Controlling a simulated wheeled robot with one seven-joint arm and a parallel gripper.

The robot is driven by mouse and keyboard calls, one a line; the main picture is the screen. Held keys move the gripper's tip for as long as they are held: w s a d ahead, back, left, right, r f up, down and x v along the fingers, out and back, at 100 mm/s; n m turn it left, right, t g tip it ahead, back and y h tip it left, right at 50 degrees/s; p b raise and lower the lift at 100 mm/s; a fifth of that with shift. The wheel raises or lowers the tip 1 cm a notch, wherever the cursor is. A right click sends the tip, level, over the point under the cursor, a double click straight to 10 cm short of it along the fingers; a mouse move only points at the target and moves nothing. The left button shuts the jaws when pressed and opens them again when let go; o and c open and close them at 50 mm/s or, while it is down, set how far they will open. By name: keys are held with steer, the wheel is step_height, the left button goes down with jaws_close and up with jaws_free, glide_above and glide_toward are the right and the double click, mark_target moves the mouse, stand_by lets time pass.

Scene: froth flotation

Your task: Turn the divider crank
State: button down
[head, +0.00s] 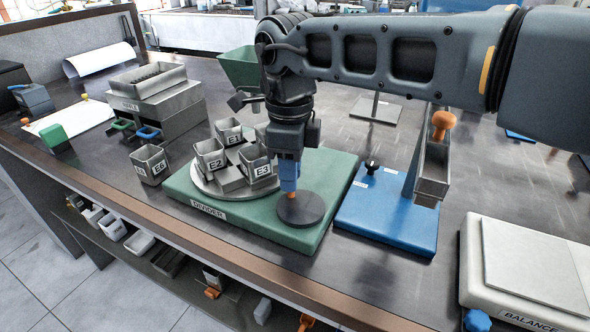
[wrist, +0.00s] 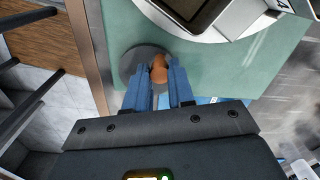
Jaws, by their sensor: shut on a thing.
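The divider (head: 209,211) is a green base with a round grey turntable that carries several labelled cups, E1 (head: 229,131), E2 (head: 210,158) and E3 (head: 258,165) among them. Its crank is a dark disc (head: 303,212) at the front right corner of the base, with an orange knob (head: 291,195) on it. My gripper (head: 290,188) points down over the disc, its blue fingers shut on the knob. In the wrist view, the knob (wrist: 159,68) sits between the fingertips above the disc (wrist: 133,58). The fingers hide part of the knob.
A blue base (head: 386,215) with a tilted metal chute and orange knob stands just right of the divider. A balance (head: 520,270) is at the far right. The table's front edge is close to the disc.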

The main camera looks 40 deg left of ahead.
mark_target(285, 200)
steer(key=n, duration=0.2)
steer(key=s+n, duration=0.1)
steer(key=n, duration=0.2)
steer(key=shift+s+n, duration=0.25)
steer(key=shift+n, duration=0.05)
stand_by(0.4)
steer(key=c, duration=1)
jaws_free()
steer(key=shift+o, duration=0.2)
step_height(285, 200, up, 8)
steer(key=b, duration=0.1)
steer(key=shift+f, duration=0.1)
